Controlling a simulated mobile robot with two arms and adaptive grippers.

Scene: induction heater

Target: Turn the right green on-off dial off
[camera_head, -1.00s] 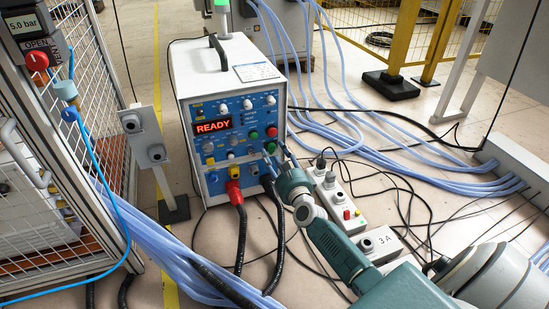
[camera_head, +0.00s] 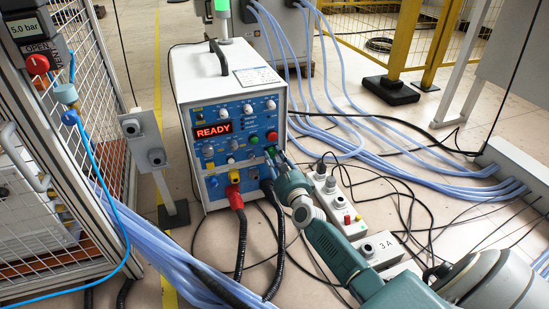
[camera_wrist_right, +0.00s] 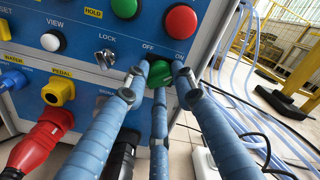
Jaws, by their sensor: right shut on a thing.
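The right green on-off dial (camera_wrist_right: 159,72) sits low on the heater's blue front panel, between the printed words OFF and ON, in the right wrist view. My right gripper (camera_head: 274,159) reaches the lower right of that panel in the head view. Its fingers are shut on the dial, one on each side and a third below, as the wrist view shows. The fingers partly cover the dial, so its exact angle is hard to read. My left gripper is not in view.
The white heater (camera_head: 222,75) shows READY on its red display (camera_head: 213,129). A green button (camera_wrist_right: 125,7) and a red button (camera_wrist_right: 179,22) sit above the dial. A red plug (camera_wrist_right: 40,138) and thick cables hang below. A power strip (camera_head: 338,202) stands to the right.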

